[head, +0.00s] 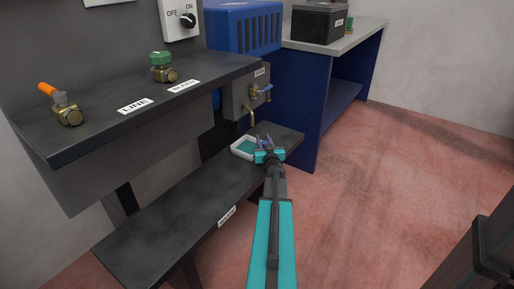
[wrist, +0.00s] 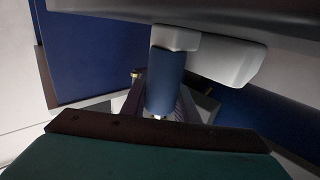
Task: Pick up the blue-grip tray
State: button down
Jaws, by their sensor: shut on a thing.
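The tray (head: 238,152) is small with a white rim and a teal-looking inside. In the head view it is at the right end of the lower dark shelf, below a brass tap; I cannot tell whether it touches the shelf. My gripper (head: 265,143) is at the tray's right side and hides part of it. In the wrist view the tray's blue grip (wrist: 165,82) stands between the fingers of my gripper (wrist: 160,104), which is shut on it.
The lower shelf (head: 160,208) is otherwise clear. An upper shelf (head: 110,125) with two valves overhangs behind it. The tap (head: 254,92) hangs close above the tray. A blue bench (head: 300,105) stands just beyond. Reddish floor (head: 370,200) is open at right.

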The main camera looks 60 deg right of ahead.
jog(key=shift+r, duration=0.15)
jog(key=shift+r+p, duration=0.65)
jog(key=shift+r, duration=0.2)
notch_tip(320, 180, up, 2)
jog(key=shift+p, duration=0.6)
jog(key=s+a+r+p, duration=0.1)
jog(key=s+a+p, duration=0.3)
jog(key=s, duration=1.1)
jog(key=shift+a, duration=0.8)
jog(key=shift+w, duration=0.1)
